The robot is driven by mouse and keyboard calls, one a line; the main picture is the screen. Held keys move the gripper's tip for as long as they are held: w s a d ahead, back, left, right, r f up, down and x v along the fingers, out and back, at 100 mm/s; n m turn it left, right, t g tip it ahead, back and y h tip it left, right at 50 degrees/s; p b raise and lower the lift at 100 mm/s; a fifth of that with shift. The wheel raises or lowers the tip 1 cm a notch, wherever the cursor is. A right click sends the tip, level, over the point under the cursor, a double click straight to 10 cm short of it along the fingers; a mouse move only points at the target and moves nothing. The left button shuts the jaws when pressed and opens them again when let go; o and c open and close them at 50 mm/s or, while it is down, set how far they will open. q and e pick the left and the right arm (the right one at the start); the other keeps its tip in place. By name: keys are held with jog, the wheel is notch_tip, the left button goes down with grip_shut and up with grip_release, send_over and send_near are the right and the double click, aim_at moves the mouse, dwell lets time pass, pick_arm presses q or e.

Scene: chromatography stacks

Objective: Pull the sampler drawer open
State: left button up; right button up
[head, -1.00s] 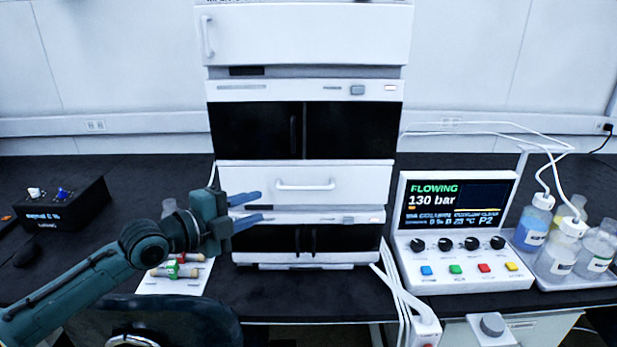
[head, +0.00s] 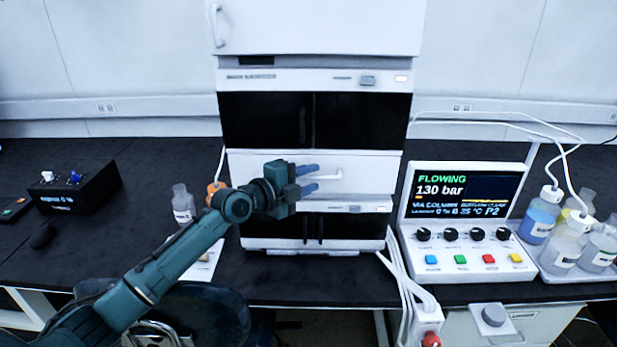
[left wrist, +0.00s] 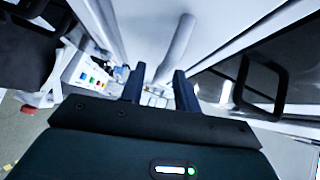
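The sampler drawer (head: 370,172) is a white front in the middle of the instrument stack, between two modules with black doors. It looks closed in the head view. Its white bar handle (head: 338,174) shows just right of my left gripper's fingertips; the handle's left part is hidden behind the gripper. My left gripper (head: 315,180) is open, its blue fingers one above the other, in front of the drawer. In the left wrist view the handle (left wrist: 177,48) runs toward the gap between the spread fingers (left wrist: 158,80). I cannot tell whether they touch it. My right gripper is not in view.
Right of the stack stands a control panel (head: 462,225) with a lit screen reading "FLOWING 130 bar", and bottles in a tray (head: 570,270). White cables (head: 400,290) hang between stack and panel. A black box (head: 80,190) and a clear bottle (head: 183,205) stand on the left bench.

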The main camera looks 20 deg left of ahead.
pick_arm(q)
jog(key=shift+c, duration=0.4)
grip_shut()
